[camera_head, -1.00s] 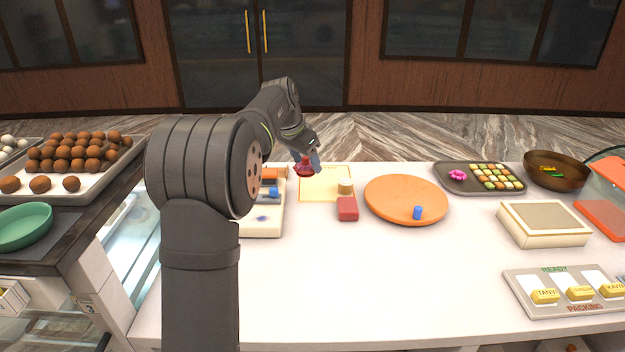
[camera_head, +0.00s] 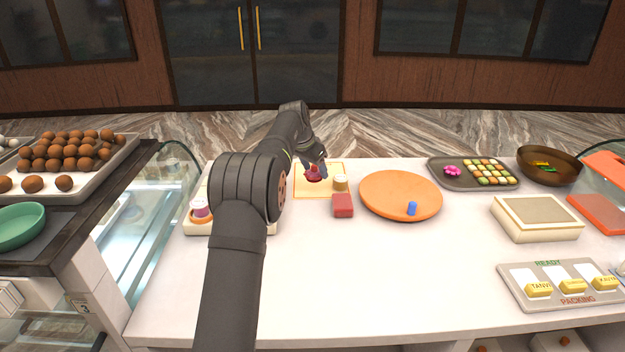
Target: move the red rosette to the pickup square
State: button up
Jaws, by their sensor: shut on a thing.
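The red rosette (camera_head: 314,175) is dark red and held in my gripper (camera_head: 316,168). My gripper is shut on it, and the fingers hide part of it. The rosette is over the pickup square (camera_head: 303,190), a cream square with an orange-yellow outline. I cannot tell whether it touches the surface. My arm covers the area left of the square.
A small tan-topped jar (camera_head: 341,183) stands at the square's right edge, with a red block (camera_head: 343,205) in front. An orange plate (camera_head: 384,207) with a blue piece (camera_head: 411,208) lies to the right. A cream tray (camera_head: 200,227) is partly behind my arm. The front counter is clear.

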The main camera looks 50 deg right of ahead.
aim_at(310, 174)
jog(key=shift+w+f, duration=0.4)
jog(key=shift+w, duration=0.05)
jog(key=shift+f, duration=1.85)
jog(key=shift+f, duration=0.2)
jog(key=o, duration=1)
jog(key=shift+c, duration=0.2)
jog(key=shift+r, duration=0.1)
jog(key=v, duration=1.2)
